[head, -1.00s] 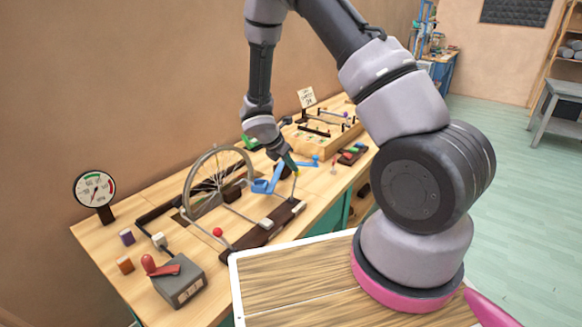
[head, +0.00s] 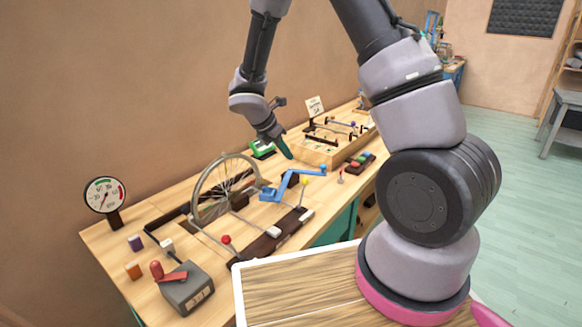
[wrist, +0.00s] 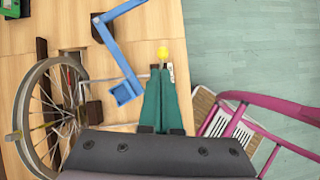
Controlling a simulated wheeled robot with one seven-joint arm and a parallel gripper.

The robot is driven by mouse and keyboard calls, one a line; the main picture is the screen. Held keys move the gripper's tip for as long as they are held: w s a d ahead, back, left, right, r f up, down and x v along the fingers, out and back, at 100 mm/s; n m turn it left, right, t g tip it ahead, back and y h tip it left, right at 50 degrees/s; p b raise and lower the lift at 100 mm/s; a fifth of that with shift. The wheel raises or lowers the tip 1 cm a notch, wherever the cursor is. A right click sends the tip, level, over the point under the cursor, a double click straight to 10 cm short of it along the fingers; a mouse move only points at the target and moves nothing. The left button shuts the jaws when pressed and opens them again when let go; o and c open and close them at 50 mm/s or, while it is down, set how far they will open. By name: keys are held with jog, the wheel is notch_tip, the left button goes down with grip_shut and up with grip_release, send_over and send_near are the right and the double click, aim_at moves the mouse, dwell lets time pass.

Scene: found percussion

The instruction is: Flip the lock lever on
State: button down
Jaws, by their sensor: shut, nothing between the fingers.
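A thin upright lever with a yellow knob (head: 304,182) stands at the right end of a dark brown base bar (head: 268,242). A second rod with a red ball (head: 226,239) is at the bar's left end. No readable label shows which is the lock lever. My gripper (head: 287,153) has dark green fingers, is shut and empty, and appears above and left of the yellow knob in the head view. In the wrist view, the yellow knob (wrist: 162,53) shows just beyond the shut fingertips of my gripper (wrist: 161,72); the gap's depth is unclear.
A blue crank arm (head: 292,180) lies beside the yellow-knobbed lever, near a spoked wheel (head: 196,199). A grey box with a red handle (head: 172,276) is at front left. A gauge (head: 104,195) stands behind. A wooden tray (head: 330,151) is farther back.

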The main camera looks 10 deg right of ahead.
jog(key=shift+a+r, duration=0.15)
jog(key=shift+r, duration=0.4)
jog(key=shift+a+r, duration=0.15)
jog(key=shift+r, duration=0.35)
jog(key=s+d+r+m+y, duration=0.25)
jog(key=s+r+m, duration=0.25)
jog(key=r+m, duration=0.25)
jog(key=s+d+r+m+y, duration=0.1)
jog(key=s+d+r+m, duration=0.4)
jog(key=r, duration=0.4)
jog(key=s+a+r+m+t+y, duration=0.1)
jog(key=s+r+m+t+y, duration=0.3)
jog(key=s+r+m, duration=0.8)
jog(key=s+m, duration=0.1)
jog(key=m, duration=0.2)
jog(key=shift+s+a+t, duration=0.15)
jog(key=shift+s+t, duration=0.15)
